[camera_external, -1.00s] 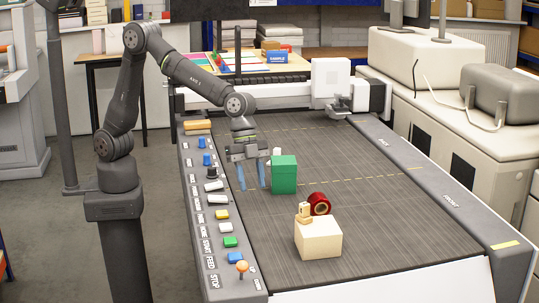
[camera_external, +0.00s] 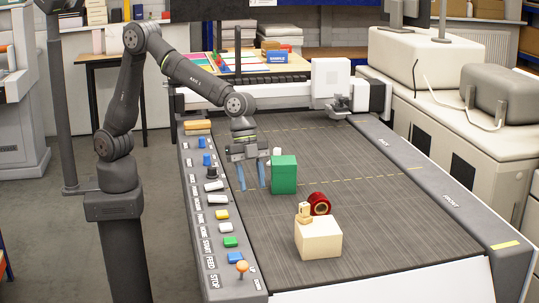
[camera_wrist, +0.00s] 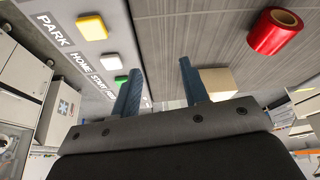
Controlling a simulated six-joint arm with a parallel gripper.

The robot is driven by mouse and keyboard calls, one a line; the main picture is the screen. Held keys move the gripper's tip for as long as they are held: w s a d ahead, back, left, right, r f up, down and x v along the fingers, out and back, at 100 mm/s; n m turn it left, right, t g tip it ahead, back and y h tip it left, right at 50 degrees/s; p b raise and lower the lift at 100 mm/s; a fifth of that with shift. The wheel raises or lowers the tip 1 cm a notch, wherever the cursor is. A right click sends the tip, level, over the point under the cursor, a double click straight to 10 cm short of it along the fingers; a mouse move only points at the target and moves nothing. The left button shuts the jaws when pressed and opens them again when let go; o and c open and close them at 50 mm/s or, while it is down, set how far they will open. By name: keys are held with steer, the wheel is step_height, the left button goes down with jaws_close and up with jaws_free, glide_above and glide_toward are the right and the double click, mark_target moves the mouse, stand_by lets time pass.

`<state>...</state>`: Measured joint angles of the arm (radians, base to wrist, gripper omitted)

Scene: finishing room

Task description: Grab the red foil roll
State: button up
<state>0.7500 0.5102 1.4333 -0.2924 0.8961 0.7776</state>
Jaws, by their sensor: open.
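The red foil roll (camera_external: 319,204) lies on the dark machine bed, just behind a cream box (camera_external: 318,240) and a small tan piece that partly hides it in the external view. In the wrist view the red foil roll (camera_wrist: 274,32) shows at the upper right, with its pale core end visible. My gripper (camera_external: 253,184) is open and empty, with its two blue fingers apart and pointing down. It is over the left side of the bed, left of a green box (camera_external: 284,175) and well apart from the roll. The wrist view shows both fingers (camera_wrist: 160,85) with nothing between them.
Coloured buttons (camera_external: 222,214) and an orange-topped knob (camera_external: 242,267) line the left edge. The bed's right half is clear.

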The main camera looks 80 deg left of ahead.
steer(key=o, duration=0.7)
steer(key=shift+c, duration=0.2)
steer(key=shift+w, duration=0.1)
steer(key=m+t+y, duration=0.4)
steer(key=m, duration=1.7)
glide_toward(318, 196)
steer(key=x, duration=1.2)
steer(key=shift+w+a+f, duration=0.1)
steer(key=shift+w+f, duration=0.1)
steer(key=shift+f, duration=0.05)
